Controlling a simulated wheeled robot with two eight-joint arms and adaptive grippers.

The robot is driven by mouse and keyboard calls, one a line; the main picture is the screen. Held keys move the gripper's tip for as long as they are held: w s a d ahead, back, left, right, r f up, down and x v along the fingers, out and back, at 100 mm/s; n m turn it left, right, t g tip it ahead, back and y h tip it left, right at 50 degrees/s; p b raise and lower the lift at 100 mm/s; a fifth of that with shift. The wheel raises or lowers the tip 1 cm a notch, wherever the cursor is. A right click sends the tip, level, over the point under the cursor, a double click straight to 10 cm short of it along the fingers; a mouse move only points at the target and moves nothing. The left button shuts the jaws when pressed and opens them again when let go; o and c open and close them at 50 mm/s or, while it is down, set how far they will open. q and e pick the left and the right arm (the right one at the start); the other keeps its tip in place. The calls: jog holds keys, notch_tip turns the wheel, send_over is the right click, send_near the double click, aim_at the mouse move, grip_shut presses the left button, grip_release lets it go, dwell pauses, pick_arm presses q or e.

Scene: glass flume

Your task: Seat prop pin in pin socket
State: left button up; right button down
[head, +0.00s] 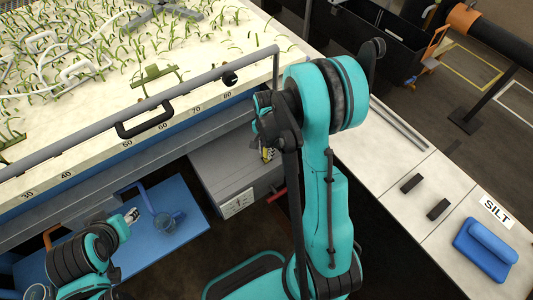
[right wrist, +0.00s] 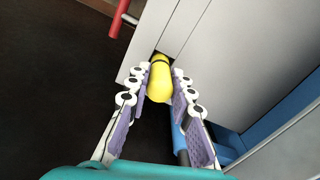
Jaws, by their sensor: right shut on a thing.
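The yellow prop pin (right wrist: 160,82), with a black band near its far end, sits between the purple-padded fingers of my right gripper (right wrist: 159,88). The right gripper is shut on it. The pin's far end lies at a dark gap (right wrist: 155,56) by the edge of a grey panel; I cannot tell whether it is inside the gap or whether this is the socket. In the head view a bit of the yellow pin (head: 267,154) shows below my right wrist, above the grey box.
Black blocks (head: 411,183) and a blue SILT tool (head: 485,250) lie on the right counter.

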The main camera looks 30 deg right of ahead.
jog(key=shift+f, duration=0.7)
jog(key=shift+r, duration=0.1)
jog(key=c, duration=1.3)
grip_release()
jog(key=shift+f, duration=0.2)
jog(key=shift+c, duration=0.2)
